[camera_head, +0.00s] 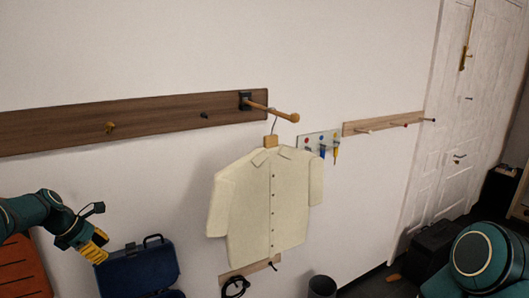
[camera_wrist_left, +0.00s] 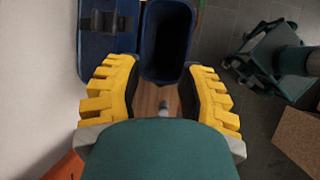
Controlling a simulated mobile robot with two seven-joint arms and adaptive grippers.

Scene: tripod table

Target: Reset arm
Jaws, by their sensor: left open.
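My left arm comes in from the left edge of the head view. Its yellow-fingered gripper (camera_head: 92,247) hangs low in front of the white wall, just left of a blue case. In the left wrist view the gripper (camera_wrist_left: 162,82) has its two yellow fingers spread wide apart, with nothing between them. A teal part of mine shows at the lower right of the head view. My right gripper is not in view.
A cream shirt (camera_head: 268,205) hangs from a wooden peg on the wall rail (camera_head: 60,127). A blue case (camera_head: 140,272) stands below. A smaller rail (camera_head: 385,123) and white door (camera_head: 440,130) are at right.

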